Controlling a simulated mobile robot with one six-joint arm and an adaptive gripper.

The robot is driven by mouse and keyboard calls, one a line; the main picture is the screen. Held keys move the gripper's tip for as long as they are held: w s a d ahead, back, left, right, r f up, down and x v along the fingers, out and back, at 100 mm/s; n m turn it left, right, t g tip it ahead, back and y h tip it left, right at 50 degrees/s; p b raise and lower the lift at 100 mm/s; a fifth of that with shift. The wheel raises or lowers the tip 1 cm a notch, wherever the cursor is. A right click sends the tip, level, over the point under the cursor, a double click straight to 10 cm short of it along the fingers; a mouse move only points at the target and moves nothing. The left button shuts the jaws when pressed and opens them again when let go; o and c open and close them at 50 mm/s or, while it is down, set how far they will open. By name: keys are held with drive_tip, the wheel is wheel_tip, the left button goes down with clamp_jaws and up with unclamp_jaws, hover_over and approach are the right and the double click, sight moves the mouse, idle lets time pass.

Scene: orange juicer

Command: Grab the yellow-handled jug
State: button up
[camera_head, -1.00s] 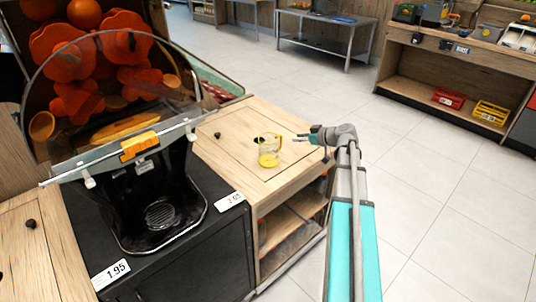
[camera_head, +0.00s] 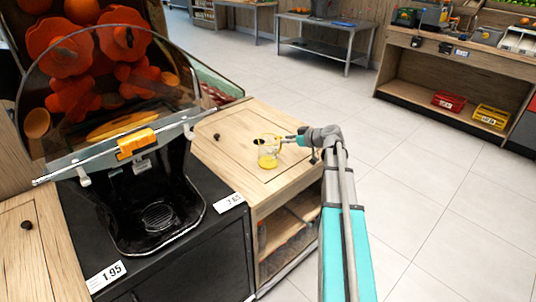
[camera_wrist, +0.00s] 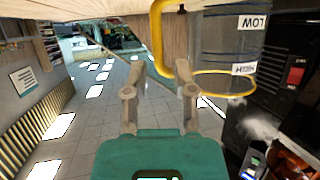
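The clear jug (camera_head: 268,158) with a yellow base and yellow handle stands on the wooden counter, to the right of the juicer. My gripper (camera_head: 290,140) is at the jug's right side, level with its upper part. In the wrist view the jug (camera_wrist: 225,45) appears upside down, with a yellow rim and the labels LOW and HIGH. My gripper (camera_wrist: 160,66) is open there. The yellow handle (camera_wrist: 157,35) shows between the two fingertips, with space visible on both sides. I cannot tell whether either finger touches it.
The black juicer (camera_head: 150,205) with its clear curved cover stands left of the jug. Open tiled floor (camera_head: 440,200) lies to the right.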

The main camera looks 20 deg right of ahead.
drive_tip(key=shift+b+x, duration=0.45)
drive_tip(key=shift+x, duration=1.1)
clamp_jaws()
